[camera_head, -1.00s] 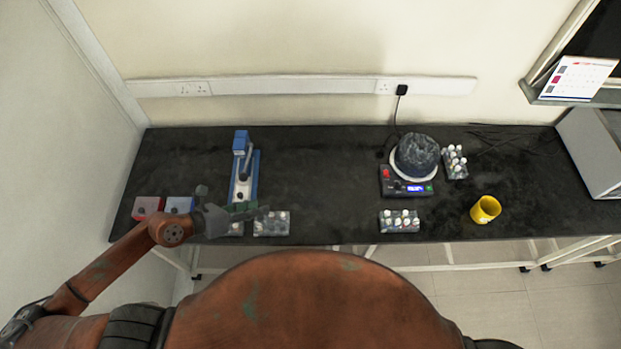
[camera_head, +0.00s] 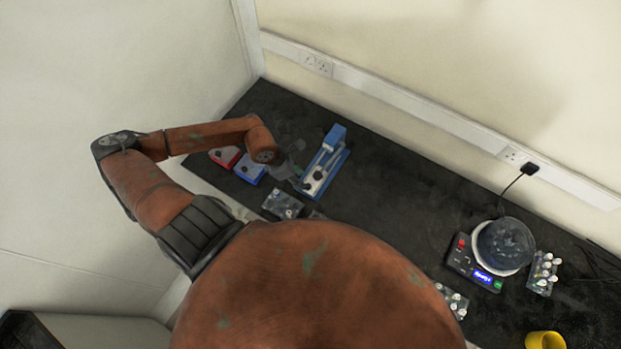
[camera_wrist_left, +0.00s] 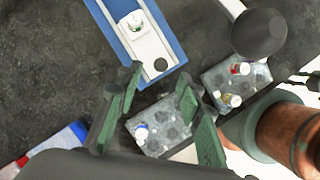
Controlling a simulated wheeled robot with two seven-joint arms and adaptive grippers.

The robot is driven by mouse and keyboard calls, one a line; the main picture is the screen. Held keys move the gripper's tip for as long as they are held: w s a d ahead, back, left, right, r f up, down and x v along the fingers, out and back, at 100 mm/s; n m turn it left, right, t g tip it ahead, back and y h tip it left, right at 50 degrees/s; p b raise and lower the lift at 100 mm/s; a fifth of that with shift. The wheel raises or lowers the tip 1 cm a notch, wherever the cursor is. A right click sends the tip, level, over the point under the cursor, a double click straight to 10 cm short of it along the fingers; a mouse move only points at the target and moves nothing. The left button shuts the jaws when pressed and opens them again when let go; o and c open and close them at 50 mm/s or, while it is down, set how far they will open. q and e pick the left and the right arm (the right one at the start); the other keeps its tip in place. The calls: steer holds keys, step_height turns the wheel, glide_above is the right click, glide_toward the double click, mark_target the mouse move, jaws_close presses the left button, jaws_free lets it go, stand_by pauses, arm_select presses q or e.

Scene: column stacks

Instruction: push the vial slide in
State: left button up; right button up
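The blue device (camera_head: 334,140) stands on the black bench, with a white slide on its blue base. In the left wrist view the white slide (camera_wrist_left: 150,47) carries a white-capped vial (camera_wrist_left: 135,22) and has a dark round spot near its close end. A pale lever with a dark round knob (camera_wrist_left: 258,33) shows to its right. My left gripper (camera_head: 296,176) is at the device's near end. In the left wrist view the left gripper (camera_wrist_left: 160,103) has its green-padded fingers apart with nothing held; the slide's close end lies just beyond them. My right gripper is out of view.
Grey vial racks (camera_head: 282,203) (camera_wrist_left: 230,84) stand near the bench's front edge. Red (camera_head: 225,156) and blue (camera_head: 249,169) boxes sit left of the gripper. A scale (camera_head: 474,265) and a yellow cup (camera_head: 545,340) are at right. The bench between device and scale is clear.

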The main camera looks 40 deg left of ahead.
arm_select(q)
steer(key=shift+s+x, duration=0.15)
steer(key=shift+x, duration=1.4)
steer(key=shift+s+x, duration=0.1)
steer(key=shift+x, duration=1.5)
steer(key=shift+f, duration=0.1)
steer(key=shift+c, duration=0.4)
jaws_close()
